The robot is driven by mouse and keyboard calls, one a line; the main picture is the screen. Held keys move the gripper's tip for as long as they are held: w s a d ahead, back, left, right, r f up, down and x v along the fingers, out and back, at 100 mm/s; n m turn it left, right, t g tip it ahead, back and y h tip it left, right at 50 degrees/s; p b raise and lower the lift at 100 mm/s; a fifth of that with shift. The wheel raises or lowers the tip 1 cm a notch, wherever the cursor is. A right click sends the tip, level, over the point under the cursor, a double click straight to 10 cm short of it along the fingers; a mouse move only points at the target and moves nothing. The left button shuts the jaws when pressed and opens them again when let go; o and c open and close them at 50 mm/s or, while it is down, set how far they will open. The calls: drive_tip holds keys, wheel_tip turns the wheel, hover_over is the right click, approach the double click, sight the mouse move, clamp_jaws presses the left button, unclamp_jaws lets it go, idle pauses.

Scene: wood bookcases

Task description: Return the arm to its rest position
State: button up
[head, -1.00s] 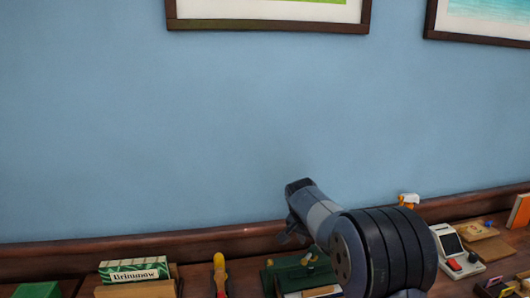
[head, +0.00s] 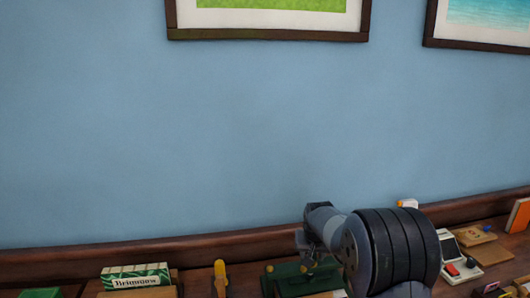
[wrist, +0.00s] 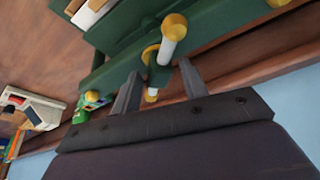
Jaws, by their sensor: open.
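My gripper (wrist: 158,82) shows in the wrist view with its two fingers apart and nothing clearly held between them. Beyond the fingertips is a green object (wrist: 135,50) with yellow and white knobs (wrist: 172,32); whether the fingers touch it I cannot tell. In the head view my arm reaches in from the lower right, and my gripper (head: 304,242) is small and partly hidden by the arm, over the green object (head: 287,276) on the wooden bookcase top (head: 216,243).
A green and white box (head: 136,276) and a yellow-handled tool (head: 220,275) stand to the left. Framed pictures (head: 268,36) hang on the blue wall, which is otherwise bare.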

drive_tip(key=shift+d+n+y+p, duration=0.15)
drive_tip(key=shift+n+y, duration=0.2)
drive_tip(key=shift+n, duration=0.6)
drive_tip(key=shift+n+y+p, duration=0.15)
drive_tip(key=shift+n+y, duration=0.2)
drive_tip(key=shift+n, duration=0.6)
drive_tip(key=shift+r, duration=0.1)
